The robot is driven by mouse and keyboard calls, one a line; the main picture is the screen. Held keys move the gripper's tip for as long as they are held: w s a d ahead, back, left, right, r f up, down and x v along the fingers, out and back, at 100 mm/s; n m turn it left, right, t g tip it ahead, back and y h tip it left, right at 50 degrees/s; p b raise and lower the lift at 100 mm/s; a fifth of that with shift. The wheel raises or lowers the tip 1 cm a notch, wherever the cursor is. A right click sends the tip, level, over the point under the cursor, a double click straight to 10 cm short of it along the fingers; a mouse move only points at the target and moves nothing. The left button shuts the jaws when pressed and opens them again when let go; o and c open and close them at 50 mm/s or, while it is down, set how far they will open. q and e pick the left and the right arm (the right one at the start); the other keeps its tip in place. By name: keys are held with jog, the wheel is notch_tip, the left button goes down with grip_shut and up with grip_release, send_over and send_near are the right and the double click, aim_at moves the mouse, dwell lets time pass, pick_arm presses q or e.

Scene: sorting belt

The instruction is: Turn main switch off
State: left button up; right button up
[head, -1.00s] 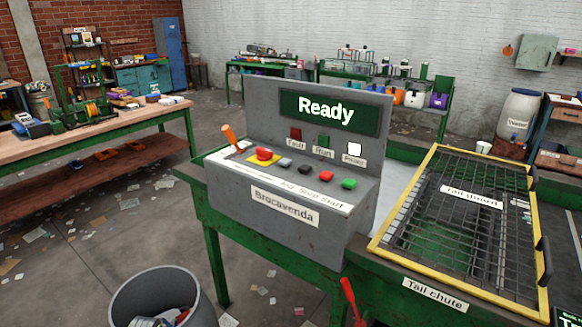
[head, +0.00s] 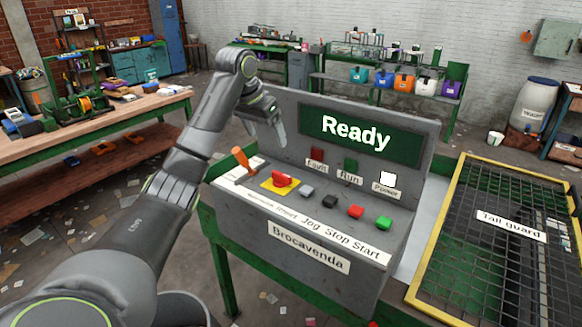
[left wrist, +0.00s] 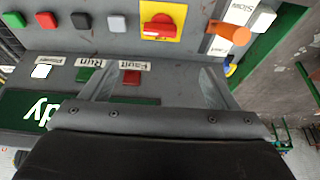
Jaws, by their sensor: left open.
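The main switch (head: 282,180) looks like a red rotary knob on a yellow plate, on the sloped top of the grey Brocavenda console (head: 390,215). In the left wrist view the red knob (left wrist: 160,27) shows at the top middle, its handle lying sideways across the picture. My left gripper (head: 268,138) hangs above and behind the knob, near the upright panel, apart from it. Its fingers (left wrist: 157,85) are open and empty in the left wrist view. The display (head: 360,135) reads Ready, and the Power lamp (head: 387,178) shows white. My right gripper is not in view.
An orange-handled lever (head: 241,160) stands just left of the knob. Grey, black, red and green buttons (head: 383,223) run to its right. The yellow-framed tail guard (head: 428,245) is at the right. A workbench (head: 110,125) stands at the left.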

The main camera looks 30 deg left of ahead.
pick_arm(q)
jog(key=p, duration=0.2)
send_near(281, 174)
jog(key=p+x, duration=0.2)
jog(key=x, duration=0.5)
jog(key=shift+s+f, duration=0.1)
jog(key=shift+f, duration=0.2)
jog(key=shift+x, duration=0.95)
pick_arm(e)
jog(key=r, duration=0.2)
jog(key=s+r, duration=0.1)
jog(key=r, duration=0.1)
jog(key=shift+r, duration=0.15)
pick_arm(q)
jog(key=shift+r, duration=0.1)
jog(key=c, duration=1)
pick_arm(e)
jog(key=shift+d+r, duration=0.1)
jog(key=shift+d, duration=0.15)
pick_arm(q)
jog(key=shift+r, duration=0.1)
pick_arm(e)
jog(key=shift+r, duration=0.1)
